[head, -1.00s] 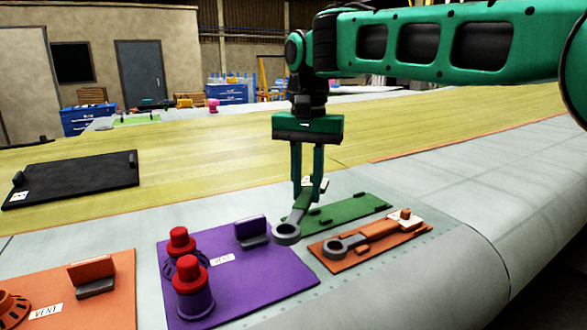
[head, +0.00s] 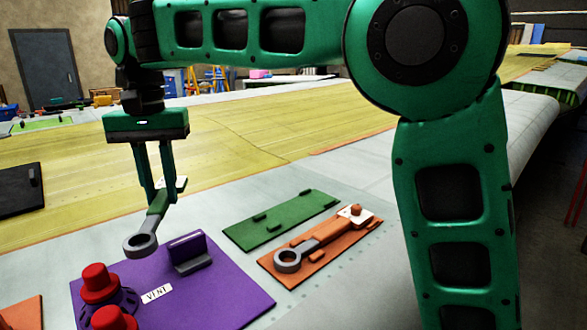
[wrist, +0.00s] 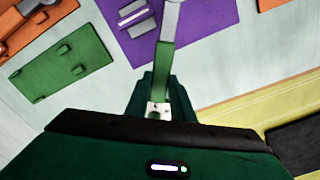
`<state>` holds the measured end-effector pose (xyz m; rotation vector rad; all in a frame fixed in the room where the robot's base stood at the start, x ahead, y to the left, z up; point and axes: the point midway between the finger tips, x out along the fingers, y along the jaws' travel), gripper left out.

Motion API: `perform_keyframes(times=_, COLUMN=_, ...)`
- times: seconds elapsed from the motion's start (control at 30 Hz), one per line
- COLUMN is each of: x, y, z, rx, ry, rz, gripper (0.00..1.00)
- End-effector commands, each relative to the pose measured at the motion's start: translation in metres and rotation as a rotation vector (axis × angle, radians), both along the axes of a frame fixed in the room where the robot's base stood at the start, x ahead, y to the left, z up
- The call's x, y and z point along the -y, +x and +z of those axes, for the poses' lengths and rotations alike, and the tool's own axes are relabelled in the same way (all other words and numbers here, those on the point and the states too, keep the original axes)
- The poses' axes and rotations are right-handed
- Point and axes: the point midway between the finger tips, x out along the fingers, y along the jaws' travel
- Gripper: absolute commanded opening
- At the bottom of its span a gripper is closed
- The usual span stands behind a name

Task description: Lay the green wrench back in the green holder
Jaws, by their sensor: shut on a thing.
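My gripper (head: 158,188) is shut on the green wrench (head: 157,204) by its green handle. The wrench hangs tilted, its grey ring end down and toward the front, above the back left of the purple board. In the wrist view the wrench (wrist: 167,62) points away from between the fingers (wrist: 157,100). The green holder (head: 282,222) is a flat green plate with small raised blocks, lying empty to the right of the wrench. In the wrist view the green holder (wrist: 62,62) is at the left, apart from the wrench.
An orange holder (head: 345,254) with an orange wrench (head: 318,238) lies just in front of the green holder. The purple board (head: 225,295) carries red-topped parts (head: 98,282) and an upright block (head: 187,250). A black tray (head: 20,190) is at the far left. The grey surface behind the holders is clear.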

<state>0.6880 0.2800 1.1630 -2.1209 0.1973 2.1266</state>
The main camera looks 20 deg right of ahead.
Motion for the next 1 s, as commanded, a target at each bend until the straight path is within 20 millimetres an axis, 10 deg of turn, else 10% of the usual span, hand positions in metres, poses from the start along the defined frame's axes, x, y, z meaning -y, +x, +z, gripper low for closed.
perform_keyframes(times=0.27, x=0.033, y=0.010, z=0.002, rx=0.002, ry=-0.001, rz=-0.121, gripper=0.00)
perform_keyframes(times=0.7, x=0.192, y=0.025, z=0.001, rx=0.003, ry=-0.001, rz=-0.690, gripper=0.00)
perform_keyframes(times=1.0, x=0.259, y=0.015, z=-0.001, rx=0.001, ry=-0.001, rz=-0.949, gripper=0.00)
